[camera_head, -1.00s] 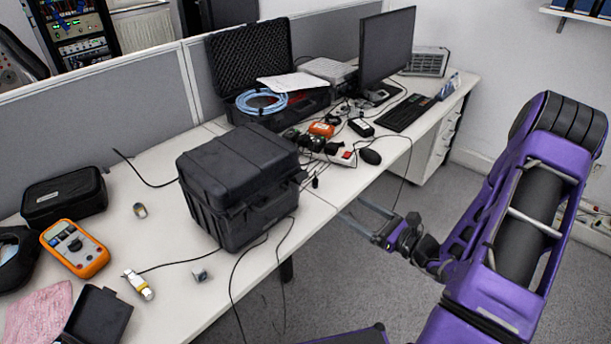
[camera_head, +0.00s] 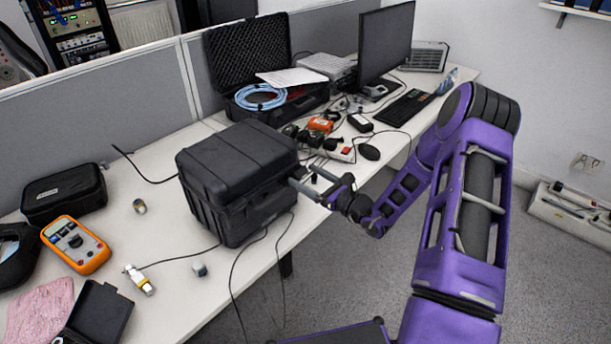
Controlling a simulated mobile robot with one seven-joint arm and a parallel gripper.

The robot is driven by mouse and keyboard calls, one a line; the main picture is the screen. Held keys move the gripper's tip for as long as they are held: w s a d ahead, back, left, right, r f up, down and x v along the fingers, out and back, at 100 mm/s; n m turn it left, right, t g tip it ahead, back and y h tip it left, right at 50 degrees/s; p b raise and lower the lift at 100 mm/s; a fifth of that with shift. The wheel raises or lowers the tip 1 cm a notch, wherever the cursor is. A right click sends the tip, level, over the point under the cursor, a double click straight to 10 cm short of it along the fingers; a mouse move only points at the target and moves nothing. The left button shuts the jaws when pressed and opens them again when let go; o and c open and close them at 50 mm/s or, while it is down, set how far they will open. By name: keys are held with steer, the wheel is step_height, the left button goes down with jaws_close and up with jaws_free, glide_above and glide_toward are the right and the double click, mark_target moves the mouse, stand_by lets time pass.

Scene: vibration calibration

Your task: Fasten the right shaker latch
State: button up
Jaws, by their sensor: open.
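A large black hard case (camera_head: 235,180) with a ribbed lid stands on the white desk, and its lid looks lowered. I take it to be the shaker case, though no label shows. I cannot make out its right latch; the side towards my gripper is dark and partly turned away. My gripper (camera_head: 303,176) is open and empty, with its two thin fingers pointing left at the right side of the case. The fingertips are very close to the case; I cannot tell whether they touch it.
An orange multimeter (camera_head: 75,245), a small black pouch (camera_head: 63,194) and a white-yellow connector (camera_head: 139,280) lie left of the case. Black cables hang over the desk's front edge.

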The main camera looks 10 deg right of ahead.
steer(key=shift+w+a, duration=0.2)
steer(key=shift+w, duration=0.15)
steer(key=shift+c, duration=0.3)
